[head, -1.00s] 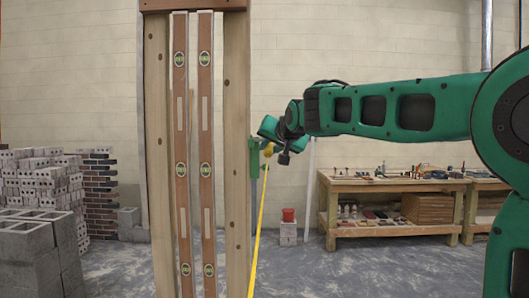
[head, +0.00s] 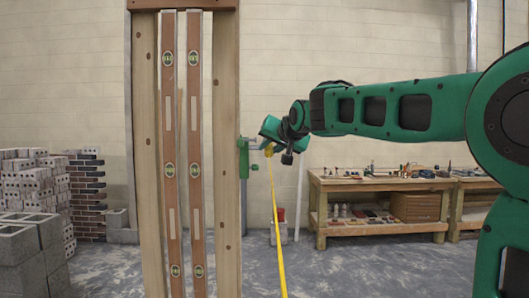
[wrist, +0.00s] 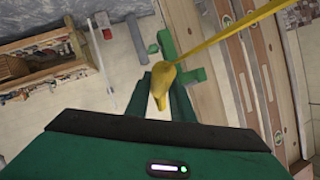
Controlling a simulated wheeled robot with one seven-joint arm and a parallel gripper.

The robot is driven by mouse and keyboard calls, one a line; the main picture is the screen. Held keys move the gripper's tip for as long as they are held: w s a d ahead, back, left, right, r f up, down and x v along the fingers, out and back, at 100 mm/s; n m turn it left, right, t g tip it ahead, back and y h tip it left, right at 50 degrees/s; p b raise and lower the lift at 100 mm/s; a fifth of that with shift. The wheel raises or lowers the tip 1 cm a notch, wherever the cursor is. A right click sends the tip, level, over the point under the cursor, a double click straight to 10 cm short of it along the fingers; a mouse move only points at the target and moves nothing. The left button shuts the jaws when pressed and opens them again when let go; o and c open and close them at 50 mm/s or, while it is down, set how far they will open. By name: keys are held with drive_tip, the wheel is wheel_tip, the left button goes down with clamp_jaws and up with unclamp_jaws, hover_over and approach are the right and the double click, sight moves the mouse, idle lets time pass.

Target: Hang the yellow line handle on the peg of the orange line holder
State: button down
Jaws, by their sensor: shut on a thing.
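The yellow line handle (head: 269,150) is held in my gripper (head: 267,148), level with the upper part of a green holder (head: 243,165) on the post's right side. The wrist view shows the handle (wrist: 163,80) between the two green fingers of my gripper (wrist: 163,98). A taut yellow line (head: 278,235) runs from it down out of the head view. The green holder (wrist: 190,76) shows just beyond the handle in the wrist view; the handle appears apart from it, though depth is hard to tell. I see no orange line holder in either view.
A wooden post frame (head: 228,150) with two long spirit levels stands left of my gripper. A workbench (head: 375,185) with tools is at the back right. Grey blocks (head: 30,240) are stacked at left.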

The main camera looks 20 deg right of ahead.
drive_tip(key=shift+s+d, duration=0.3)
drive_tip(key=shift+d, duration=0.55)
drive_tip(key=w+f, duration=0.3)
drive_tip(key=f, duration=0.7)
drive_tip(key=w+f, duration=0.4)
drive_tip(key=f, duration=0.5)
wheel_tip(320, 180, down, 22)
drive_tip(key=s+a, duration=0.2)
drive_tip(key=shift+s, duration=0.2)
